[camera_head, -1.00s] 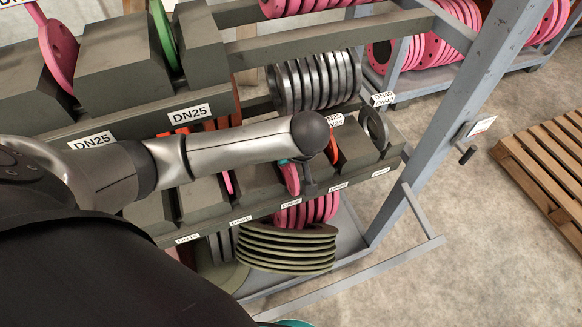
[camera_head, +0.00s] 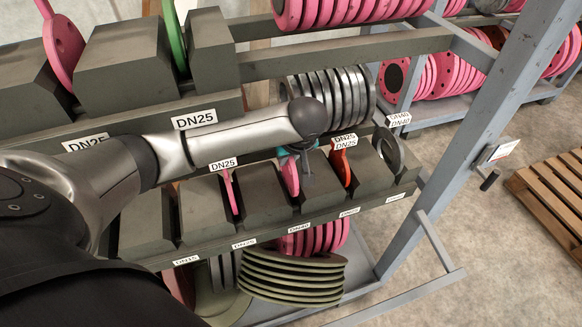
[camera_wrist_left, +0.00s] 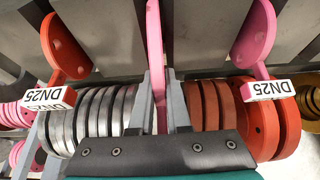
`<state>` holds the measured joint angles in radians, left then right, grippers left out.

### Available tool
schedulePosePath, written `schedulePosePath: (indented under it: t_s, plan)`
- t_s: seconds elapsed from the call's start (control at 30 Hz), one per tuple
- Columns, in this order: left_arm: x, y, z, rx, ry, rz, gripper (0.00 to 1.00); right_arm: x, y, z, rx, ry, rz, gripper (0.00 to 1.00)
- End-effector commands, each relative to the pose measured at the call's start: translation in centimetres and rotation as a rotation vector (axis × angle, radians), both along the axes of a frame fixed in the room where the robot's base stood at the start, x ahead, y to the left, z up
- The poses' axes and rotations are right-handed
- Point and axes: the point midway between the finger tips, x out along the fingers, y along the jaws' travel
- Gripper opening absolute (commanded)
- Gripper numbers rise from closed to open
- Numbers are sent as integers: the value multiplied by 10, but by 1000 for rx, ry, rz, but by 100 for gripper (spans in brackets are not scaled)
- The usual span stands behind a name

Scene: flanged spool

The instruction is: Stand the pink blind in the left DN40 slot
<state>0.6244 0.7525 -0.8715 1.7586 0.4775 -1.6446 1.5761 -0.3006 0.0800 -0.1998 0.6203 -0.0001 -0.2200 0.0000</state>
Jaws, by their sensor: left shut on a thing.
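My left gripper (camera_head: 300,150) is shut on the pink blind (camera_head: 290,177), a thin disc held on edge in the middle row of the rack. In the left wrist view the fingers (camera_wrist_left: 160,105) pinch the pink blind (camera_wrist_left: 154,45), seen edge-on, in line with a gap between two dark blocks. In the head view it is in the gap between two blocks, above a front label (camera_head: 299,227) that seems to read DN40. Whether its lower edge touches the slot floor is hidden. My right gripper is not in view.
A thinner pink blind (camera_head: 230,190) stands to the left and a red blind (camera_head: 343,165) with DN25 tags to the right. A grey ring (camera_head: 388,150) stands at the row's right end. Steel discs (camera_head: 328,95) hang behind; green discs (camera_head: 293,277) lie below.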

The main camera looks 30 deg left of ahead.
Motion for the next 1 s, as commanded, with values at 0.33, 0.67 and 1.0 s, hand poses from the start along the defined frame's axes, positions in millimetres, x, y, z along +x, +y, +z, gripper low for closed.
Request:
schedulePosePath:
  t_s: [0.33, 0.67, 1.0]
  plan:
    - [4, 1, -16, 0, -11, 0, 0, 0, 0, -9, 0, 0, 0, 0]
    - [4, 2, -24, 1, -11, 0, 0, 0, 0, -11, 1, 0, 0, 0]
    - [4, 1, -24, 1, -11, 0, 20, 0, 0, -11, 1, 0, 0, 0]
